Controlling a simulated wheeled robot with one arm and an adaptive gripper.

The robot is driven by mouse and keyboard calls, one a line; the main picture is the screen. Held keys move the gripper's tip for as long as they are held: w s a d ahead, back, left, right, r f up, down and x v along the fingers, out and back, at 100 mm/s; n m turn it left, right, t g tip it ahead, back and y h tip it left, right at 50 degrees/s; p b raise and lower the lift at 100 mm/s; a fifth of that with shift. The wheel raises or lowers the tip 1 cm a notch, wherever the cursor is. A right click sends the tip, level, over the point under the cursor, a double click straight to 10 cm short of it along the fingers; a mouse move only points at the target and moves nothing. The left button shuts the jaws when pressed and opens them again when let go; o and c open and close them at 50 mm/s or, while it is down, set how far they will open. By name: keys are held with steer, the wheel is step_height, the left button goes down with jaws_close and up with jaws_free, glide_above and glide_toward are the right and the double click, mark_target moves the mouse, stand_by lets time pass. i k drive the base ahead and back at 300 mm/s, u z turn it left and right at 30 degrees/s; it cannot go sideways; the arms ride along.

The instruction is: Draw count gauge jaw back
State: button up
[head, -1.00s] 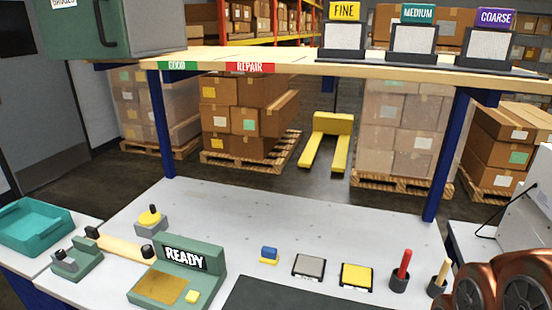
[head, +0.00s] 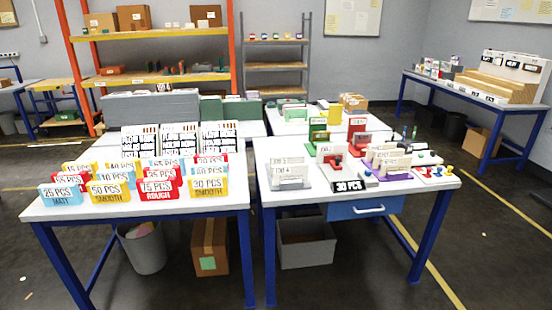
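I cannot pick out a count gauge or its jaw for certain. My gripper is not in view.
The left table (head: 150,211) holds several coloured count cards (head: 105,190). A grey bin (head: 143,247), a cardboard box (head: 209,246) and a grey crate (head: 306,243) are underneath. A blue drawer (head: 364,207) is under the right table. Floor is clear at right.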

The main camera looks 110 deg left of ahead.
mark_target(336, 161)
steer(key=u, duration=2.6)
steer(key=i, duration=1.05)
steer(key=u, duration=1.1)
steer(key=i, duration=1.55)
steer(key=u, duration=0.35)
steer(key=i, duration=0.75)
